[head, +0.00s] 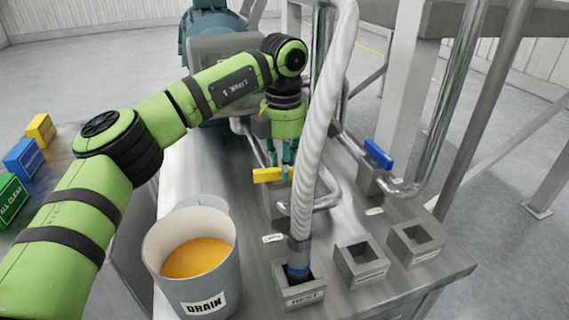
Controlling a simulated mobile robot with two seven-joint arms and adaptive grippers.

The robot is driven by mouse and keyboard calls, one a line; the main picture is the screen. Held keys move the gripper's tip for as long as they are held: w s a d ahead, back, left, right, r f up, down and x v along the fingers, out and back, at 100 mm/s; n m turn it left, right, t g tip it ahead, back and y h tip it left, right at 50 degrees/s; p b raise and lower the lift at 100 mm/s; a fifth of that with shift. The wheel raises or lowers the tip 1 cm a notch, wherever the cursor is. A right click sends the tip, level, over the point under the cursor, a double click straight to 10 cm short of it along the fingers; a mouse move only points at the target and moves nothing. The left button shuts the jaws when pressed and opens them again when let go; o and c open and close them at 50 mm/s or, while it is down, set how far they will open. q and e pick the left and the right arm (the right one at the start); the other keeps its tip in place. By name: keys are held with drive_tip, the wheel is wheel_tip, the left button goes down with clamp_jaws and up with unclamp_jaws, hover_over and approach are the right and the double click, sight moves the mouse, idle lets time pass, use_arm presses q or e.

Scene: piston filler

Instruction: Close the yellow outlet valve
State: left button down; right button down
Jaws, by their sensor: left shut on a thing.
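The yellow outlet valve handle (268,175) shows in the head view near the middle of the metal bench. It lies roughly level, pointing left from its grey valve block (277,203). My left gripper (281,168) comes down on the handle from above, with its teal fingers shut on it. The white ribbed hose partly hides the gripper and the right end of the handle. My right gripper is not in view.
The white hose (322,120) stands in the REST socket (300,292). A DRAIN bucket (190,262) with orange liquid stands front left. A blue valve handle (379,154) and two empty sockets (360,262) (414,241) are to the right. Coloured blocks (24,160) lie far left.

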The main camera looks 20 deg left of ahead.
use_arm(q)
drive_tip(key=shift+a+n, duration=0.1)
drive_tip(key=shift+n, duration=0.7)
drive_tip(key=shift+f, duration=0.1)
drive_tip(key=c, duration=1)
unclamp_jaws()
drive_tip(key=shift+c, duration=0.2)
drive_tip(key=shift+r, duration=0.2)
wheel_tip(320, 180, up, 12)
drive_tip(key=shift+f, duration=0.15)
